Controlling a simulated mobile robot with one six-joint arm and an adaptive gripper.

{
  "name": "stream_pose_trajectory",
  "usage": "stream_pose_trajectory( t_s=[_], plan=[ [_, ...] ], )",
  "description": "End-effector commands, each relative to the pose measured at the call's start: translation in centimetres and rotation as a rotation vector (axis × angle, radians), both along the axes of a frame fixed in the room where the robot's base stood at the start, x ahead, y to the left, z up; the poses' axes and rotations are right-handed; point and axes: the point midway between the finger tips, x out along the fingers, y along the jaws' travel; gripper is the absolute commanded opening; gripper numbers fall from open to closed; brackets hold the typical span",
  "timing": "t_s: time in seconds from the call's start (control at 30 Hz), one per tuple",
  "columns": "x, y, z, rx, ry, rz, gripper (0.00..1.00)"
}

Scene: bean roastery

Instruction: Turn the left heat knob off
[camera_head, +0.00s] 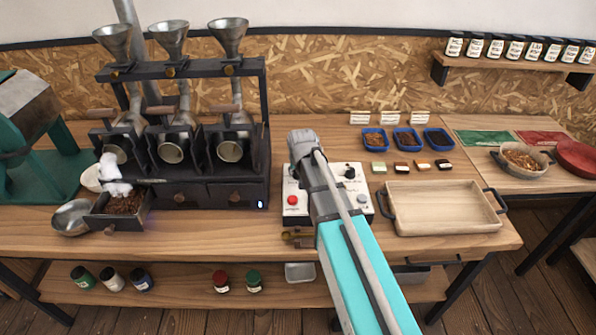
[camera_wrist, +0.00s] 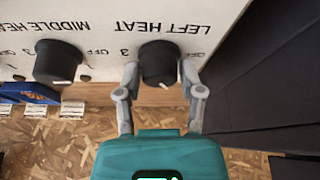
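The left heat knob (camera_wrist: 158,64) is a black round knob with a white pointer mark, under an upside-down "LEFT HEAT" label in the wrist view. Its mark faces the picture's bottom, tilted slightly right. My gripper (camera_wrist: 160,76) has one grey finger on each side of this knob, with narrow gaps visible; contact is unclear. The middle heat knob (camera_wrist: 57,62) is to the left in this view, outside the fingers. In the head view, the white control box (camera_head: 297,212) is partly covered by my arm, which hides the left knob and my fingers.
A black three-funnel roaster (camera_head: 262,150) stands close left of the box. A red button (camera_head: 292,199) is on the box's front left. A wooden tray (camera_head: 440,229) and several blue bowls (camera_head: 405,139) are to the right. Dark panels fill the wrist view's right side.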

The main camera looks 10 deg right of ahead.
Motion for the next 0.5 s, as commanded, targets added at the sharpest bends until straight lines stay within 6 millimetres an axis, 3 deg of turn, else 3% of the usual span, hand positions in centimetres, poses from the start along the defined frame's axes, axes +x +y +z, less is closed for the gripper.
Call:
stream_pose_trajectory(
  t_s=[0.03, 0.17, 0.5],
  plan=[
    [-0.02, 0.03, -0.02, 0.001, 0.001, 0.0, 0.25],
    [-0.02, 0.04, -0.02, 0.001, 0.001, 0.0, 0.02],
    [-0.03, 0.05, -0.03, 0.003, 0.002, 0.032, 0.02]
  ],
)
